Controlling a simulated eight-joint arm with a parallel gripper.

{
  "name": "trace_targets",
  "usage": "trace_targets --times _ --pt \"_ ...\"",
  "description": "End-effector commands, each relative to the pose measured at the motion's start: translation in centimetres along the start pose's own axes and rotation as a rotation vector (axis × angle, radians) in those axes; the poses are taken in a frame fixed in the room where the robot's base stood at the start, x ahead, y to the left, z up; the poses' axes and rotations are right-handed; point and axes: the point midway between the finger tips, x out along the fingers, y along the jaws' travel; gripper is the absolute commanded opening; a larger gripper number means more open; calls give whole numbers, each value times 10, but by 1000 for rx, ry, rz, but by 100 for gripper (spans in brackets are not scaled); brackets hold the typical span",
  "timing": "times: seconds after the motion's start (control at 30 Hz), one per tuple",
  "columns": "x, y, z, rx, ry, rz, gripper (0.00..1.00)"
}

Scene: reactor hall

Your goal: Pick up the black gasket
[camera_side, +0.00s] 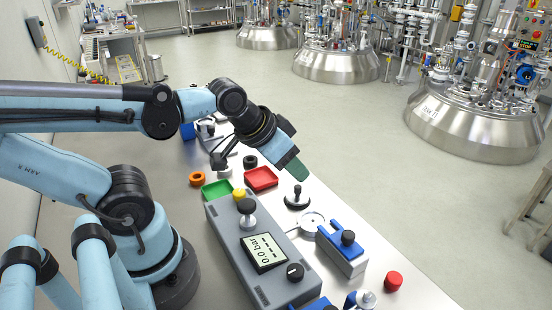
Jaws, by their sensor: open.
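A small black ring, the black gasket (250,161), lies on the white bench, just behind the red tray. My gripper (291,168) hangs above the bench to the right of the gasket, tilted down to the right. Its blue body and greenish finger pad show, and it is open. I see nothing held in it. The gap between its fingers is turned away from this view, and its exact height over the bench is hard to tell.
An orange ring (197,179), a green tray (217,190) and a red tray (261,179) lie near the gasket. A black-knobbed tool (297,198), a grey pressure unit (262,250), a blue clamp block (343,247) and a red cap (393,281) stand nearer the front.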

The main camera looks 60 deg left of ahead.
Motion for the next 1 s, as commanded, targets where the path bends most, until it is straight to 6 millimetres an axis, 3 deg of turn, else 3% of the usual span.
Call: trace_targets --times 0.1,0.2,0.57,0.77,1.0 --pt "0 0 0 0 0 0 43" --pt "0 0 0 0 0 0 56" --pt "0 -6 -4 9 -15 -11 56" --pt "1 -42 -24 85 -126 -60 56" --pt "10 -111 -44 204 -320 -71 56"
